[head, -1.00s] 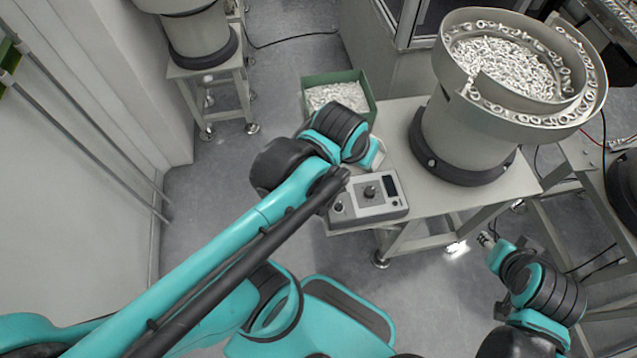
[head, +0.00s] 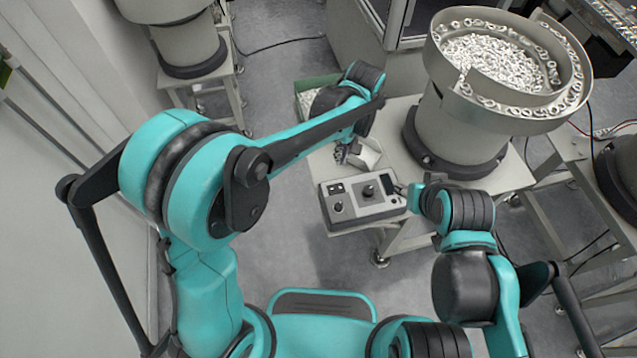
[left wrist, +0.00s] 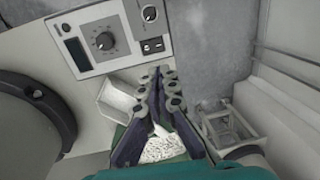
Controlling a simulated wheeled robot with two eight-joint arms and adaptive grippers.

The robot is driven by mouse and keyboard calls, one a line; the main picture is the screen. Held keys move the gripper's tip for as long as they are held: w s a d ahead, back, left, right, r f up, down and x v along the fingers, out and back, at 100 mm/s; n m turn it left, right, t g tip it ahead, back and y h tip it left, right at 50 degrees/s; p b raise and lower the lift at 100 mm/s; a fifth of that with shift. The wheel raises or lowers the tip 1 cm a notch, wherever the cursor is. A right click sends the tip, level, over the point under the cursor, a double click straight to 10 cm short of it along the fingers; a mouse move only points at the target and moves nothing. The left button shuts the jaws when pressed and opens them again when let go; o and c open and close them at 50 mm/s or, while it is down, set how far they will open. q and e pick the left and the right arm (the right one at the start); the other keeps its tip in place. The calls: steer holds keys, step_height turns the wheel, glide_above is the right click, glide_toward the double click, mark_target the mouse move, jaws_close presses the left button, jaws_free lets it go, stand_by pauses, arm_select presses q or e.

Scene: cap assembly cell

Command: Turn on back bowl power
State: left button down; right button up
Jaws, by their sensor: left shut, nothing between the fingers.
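The grey control box (head: 352,214) stands on the bench beside the bowl feeder (head: 447,125). It carries a round knob (head: 369,190), a dark display and a small black rocker switch (head: 336,188). In the left wrist view the box (left wrist: 85,62) is at the top, with the rocker switch (left wrist: 152,46) just beyond my fingertips. My left gripper (head: 343,152) is shut and empty, pointing at the switch side of the box; it also shows in the left wrist view (left wrist: 161,70). My right gripper (head: 401,189) is at the box's right end; its fingers are too small to read.
A white chute (head: 369,155) sits on the bench behind the box. A green bin (head: 303,87) of white parts is partly hidden by my left arm. Another feeder (head: 190,45) stands back left. The floor left of the bench is open.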

mark_target(332, 189)
stand_by(0.3)
arm_select(q)
steer(key=f+b, duration=0.2)
steer(key=f, duration=0.2)
steer(key=a+f+b, duration=0.1)
steer(key=f, duration=0.4)
steer(key=f+b, duration=0.2)
steer(key=f, duration=0.3)
steer(key=shift+s+a+b, duration=0.25)
steer(key=shift+a+b, duration=0.05)
steer(key=shift+a+f+h, duration=0.15)
steer(key=shift+f+h, duration=0.25)
steer(key=shift+s+r, duration=0.1)
steer(key=shift+w+d+r, duration=0.2)
steer(key=shift+w+d, duration=0.1)
steer(key=shift+d, duration=0.45)
